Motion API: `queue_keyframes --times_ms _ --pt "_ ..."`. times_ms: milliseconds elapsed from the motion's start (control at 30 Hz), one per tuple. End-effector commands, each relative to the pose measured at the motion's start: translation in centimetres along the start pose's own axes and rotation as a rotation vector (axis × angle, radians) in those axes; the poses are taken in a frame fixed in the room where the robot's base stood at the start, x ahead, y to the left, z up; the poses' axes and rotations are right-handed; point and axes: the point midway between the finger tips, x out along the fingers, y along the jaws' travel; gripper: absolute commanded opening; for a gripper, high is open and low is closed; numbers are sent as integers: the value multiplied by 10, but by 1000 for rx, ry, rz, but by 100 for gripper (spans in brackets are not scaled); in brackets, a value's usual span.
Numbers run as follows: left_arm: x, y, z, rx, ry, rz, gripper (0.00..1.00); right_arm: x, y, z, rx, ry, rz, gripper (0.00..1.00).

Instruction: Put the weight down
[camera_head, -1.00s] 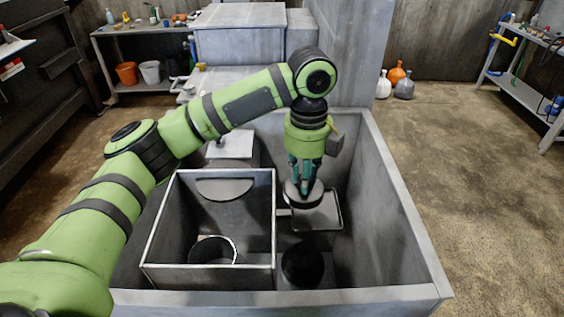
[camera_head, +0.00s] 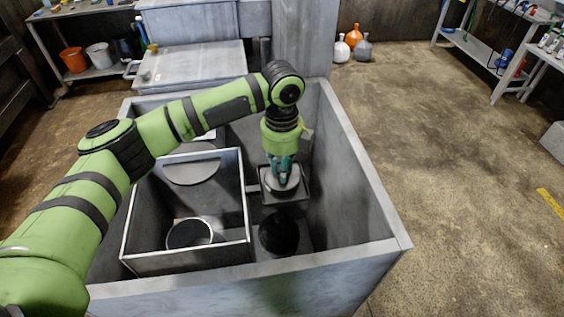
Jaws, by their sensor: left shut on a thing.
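The weight (camera_head: 282,187) is a round, grey, disc-like piece inside the large grey bin. My left gripper (camera_head: 283,176) points down and is shut on its top. The weight is over a small dark square tray (camera_head: 286,198) at the bin's right inner side. I cannot tell whether the weight touches the tray, since the gripper hides part of it. My right gripper is not in view.
The large grey bin (camera_head: 384,213) has high walls around my left gripper. An open inner box (camera_head: 184,263) stands left of the tray, with a round ring in it. A dark round hole (camera_head: 279,234) lies in front of the tray. Open floor is at right.

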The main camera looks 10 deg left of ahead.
Motion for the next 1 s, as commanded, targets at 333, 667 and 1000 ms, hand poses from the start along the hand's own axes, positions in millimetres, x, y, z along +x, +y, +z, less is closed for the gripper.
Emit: queue_keyframes --times_ms 333,667,1000 --pt "1 0 0 0 0 0 49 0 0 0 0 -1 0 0" --pt "-14 -1 0 0 -2 -5 49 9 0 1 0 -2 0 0" --pt "-85 -1 0 0 -2 -4 49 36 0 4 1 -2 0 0"
